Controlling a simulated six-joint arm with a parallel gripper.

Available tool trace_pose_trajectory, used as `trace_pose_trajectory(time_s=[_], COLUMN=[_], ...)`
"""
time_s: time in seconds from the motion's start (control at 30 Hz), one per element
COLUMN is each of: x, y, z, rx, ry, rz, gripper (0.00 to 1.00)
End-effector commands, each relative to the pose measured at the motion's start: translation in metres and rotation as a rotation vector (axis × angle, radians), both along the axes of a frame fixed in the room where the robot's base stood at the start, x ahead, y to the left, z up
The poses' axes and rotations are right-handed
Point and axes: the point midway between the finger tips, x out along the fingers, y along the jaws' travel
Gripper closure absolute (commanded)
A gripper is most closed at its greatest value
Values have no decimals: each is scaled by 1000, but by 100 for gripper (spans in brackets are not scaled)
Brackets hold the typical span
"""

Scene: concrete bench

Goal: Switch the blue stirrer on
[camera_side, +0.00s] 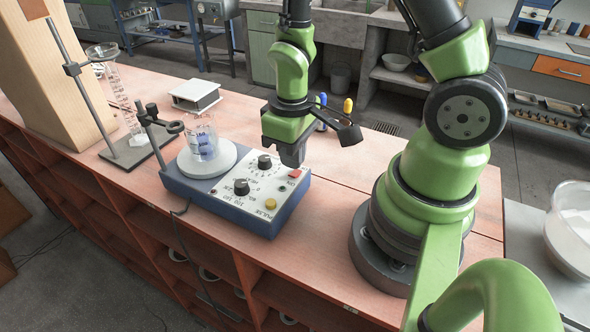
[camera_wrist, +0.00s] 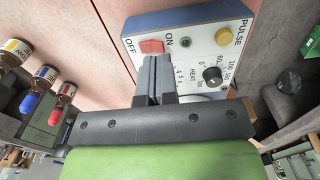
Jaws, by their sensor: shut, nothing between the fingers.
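The blue stirrer (camera_side: 225,212) sits on the bench with a round white plate and a glass beaker (camera_side: 202,140) on it. Its pale panel has two black knobs, a yellow PULSE button (camera_wrist: 224,37) and a red rocker switch (camera_wrist: 152,46) between the OFF and ON marks. The switch also shows in the side view (camera_side: 295,173). My gripper (camera_side: 293,163) is shut and empty, pointing down over the panel.
A stand with a clamp (camera_side: 135,150) and a tall graduated cylinder (camera_side: 122,100) are left of the stirrer. Small capped vials (camera_wrist: 42,78) are near my gripper's left in the wrist view.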

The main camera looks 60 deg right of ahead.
Motion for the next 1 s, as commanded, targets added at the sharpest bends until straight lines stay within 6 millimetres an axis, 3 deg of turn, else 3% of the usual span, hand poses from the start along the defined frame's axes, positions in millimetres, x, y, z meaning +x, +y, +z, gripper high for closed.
trace_pose_trajectory(time_s=[1.0], x=[0], y=[0], z=[-14], rx=[0], ry=[0], rz=[0], gripper=[100])
